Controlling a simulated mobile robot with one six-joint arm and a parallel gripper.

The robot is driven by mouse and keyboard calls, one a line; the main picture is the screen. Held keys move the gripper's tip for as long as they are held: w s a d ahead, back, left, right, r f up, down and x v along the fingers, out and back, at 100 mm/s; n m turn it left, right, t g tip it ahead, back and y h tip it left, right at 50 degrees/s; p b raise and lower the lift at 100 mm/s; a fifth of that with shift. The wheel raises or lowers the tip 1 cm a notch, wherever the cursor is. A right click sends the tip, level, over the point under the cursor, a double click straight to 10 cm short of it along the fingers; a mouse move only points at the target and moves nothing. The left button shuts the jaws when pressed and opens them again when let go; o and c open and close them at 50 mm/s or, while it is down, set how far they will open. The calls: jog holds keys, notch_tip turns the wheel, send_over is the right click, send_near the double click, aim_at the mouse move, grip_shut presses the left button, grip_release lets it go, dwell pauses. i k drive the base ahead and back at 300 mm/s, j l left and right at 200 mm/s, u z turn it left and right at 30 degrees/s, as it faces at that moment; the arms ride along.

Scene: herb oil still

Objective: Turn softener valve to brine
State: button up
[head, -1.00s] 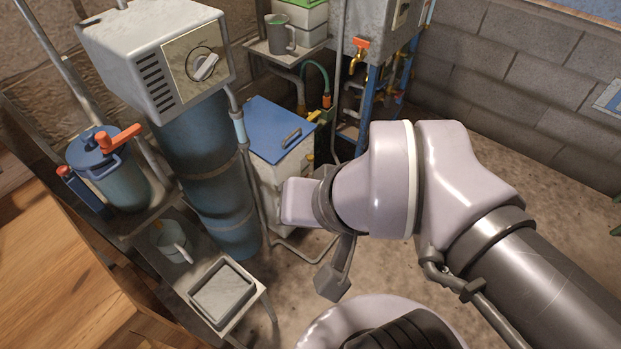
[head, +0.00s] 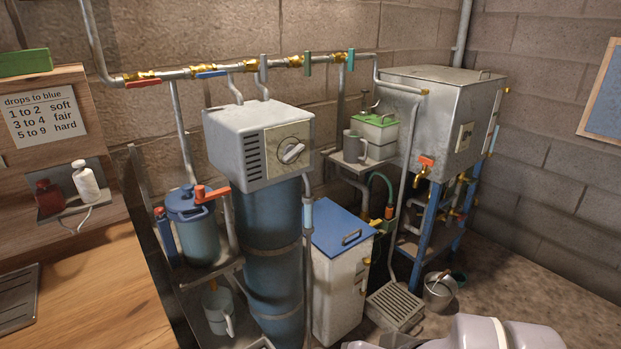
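The softener is a tall blue cylinder (head: 272,240) with a grey valve head (head: 246,143) on top. A round dial with a pale knob (head: 291,152) sits on the head's light front plate. The knob is tilted, its upper end to the right. The plate's markings are too small to read. Only pale parts of my arm show at the bottom right edge, well below the valve head. My gripper is out of view.
A white cabinet with a blue lid (head: 343,229) stands right of the softener. A blue canister with a red handle (head: 194,230) stands left. Pipes with coloured valve levers (head: 211,74) run above. A metal tank (head: 440,115) on a blue stand is at right.

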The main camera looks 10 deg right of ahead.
aim_at(290, 150)
jog(key=i+j+z, duration=0.2)
jog(key=i+j, duration=0.5)
